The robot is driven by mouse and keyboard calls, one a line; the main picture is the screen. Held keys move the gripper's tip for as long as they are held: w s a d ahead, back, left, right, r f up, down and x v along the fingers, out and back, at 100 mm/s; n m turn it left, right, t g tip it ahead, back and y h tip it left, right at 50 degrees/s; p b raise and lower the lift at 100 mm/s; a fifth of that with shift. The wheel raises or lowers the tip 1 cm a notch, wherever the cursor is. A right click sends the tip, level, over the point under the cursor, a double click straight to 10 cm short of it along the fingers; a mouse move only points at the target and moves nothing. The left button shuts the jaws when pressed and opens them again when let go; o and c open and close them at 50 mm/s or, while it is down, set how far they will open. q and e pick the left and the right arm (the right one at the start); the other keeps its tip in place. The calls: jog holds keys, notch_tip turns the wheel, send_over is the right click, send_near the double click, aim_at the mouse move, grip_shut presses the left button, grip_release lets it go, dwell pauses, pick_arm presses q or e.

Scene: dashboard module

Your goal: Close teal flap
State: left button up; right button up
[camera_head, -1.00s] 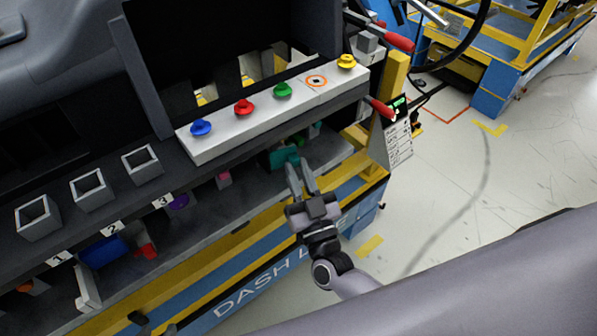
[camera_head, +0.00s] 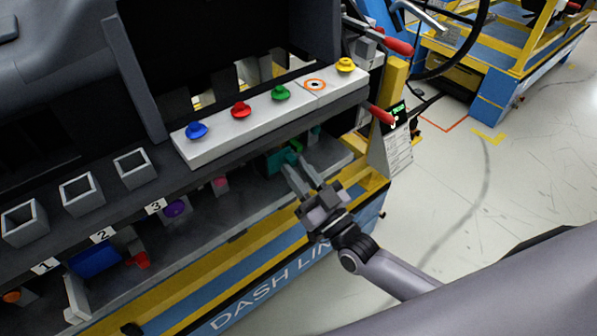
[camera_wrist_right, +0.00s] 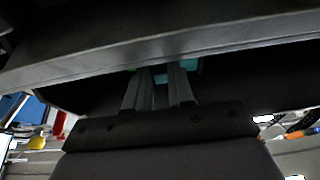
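The teal flap (camera_head: 279,161) is on the lower shelf, under the white button panel. It is partly hidden by shadow and by my right gripper, so its angle is hard to tell. My right gripper (camera_head: 294,164) is at its right front side, with the fingers pointing toward it. The fingers are apart, with nothing seen between them. In the right wrist view a strip of teal (camera_wrist_right: 178,70) shows behind the fingertips (camera_wrist_right: 160,70), below a dark ledge; contact cannot be told. My left gripper is not in view.
The white panel (camera_head: 262,116) with blue, red, green and yellow knobs overhangs the shelf. Red handles (camera_head: 381,114) stick out at right. Grey open boxes (camera_head: 82,194) stand at left, above a blue block (camera_head: 96,259) and a purple knob (camera_head: 175,208).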

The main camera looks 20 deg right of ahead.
jog(key=shift+o, duration=1.2)
jog(key=v, duration=0.7)
jog(key=shift+b, duration=0.4)
jog(key=shift+s, duration=0.15)
jog(key=s+d+f+m+g+h+p, duration=0.1)
jog(key=s+d+f+g+h+p, duration=0.2)
jog(key=s+f+g, duration=0.7)
jog(key=s+f+h+p, duration=0.1)
jog(key=s+h, duration=0.1)
jog(key=s, duration=0.1)
jog(key=shift+d+m+h, duration=0.2)
jog(key=shift+m+h, duration=0.2)
